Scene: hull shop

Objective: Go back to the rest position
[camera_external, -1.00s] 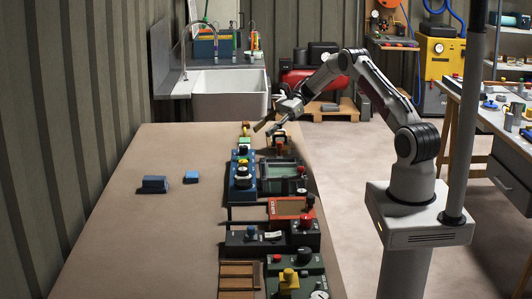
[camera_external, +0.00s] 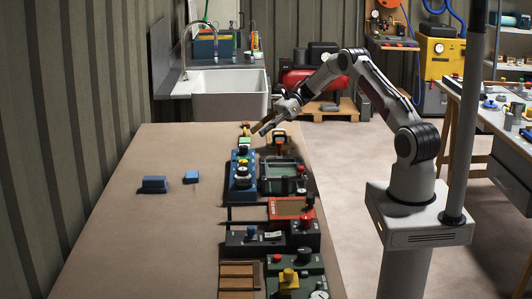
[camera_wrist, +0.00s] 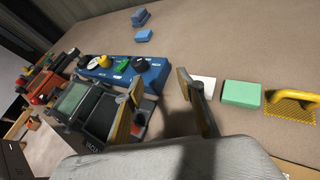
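My gripper (camera_external: 262,128) hangs over the far end of the brown table (camera_external: 120,230), with my arm reaching there from the right. In the wrist view its two tan-padded fingers (camera_wrist: 158,90) stand well apart with nothing between them, so it is open and empty. A green block (camera_wrist: 241,93), a white block (camera_wrist: 203,88) and a yellow handle on a mesh pad (camera_wrist: 292,103) lie to the right of the fingers in the wrist view.
A blue control box (camera_external: 242,178), a dark screen unit (camera_external: 278,176), an orange-red unit (camera_external: 290,208), a black box (camera_external: 270,238) and a green box (camera_external: 294,275) line the table's right side. Blue blocks (camera_external: 154,184) lie left. The table's left side is mostly clear.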

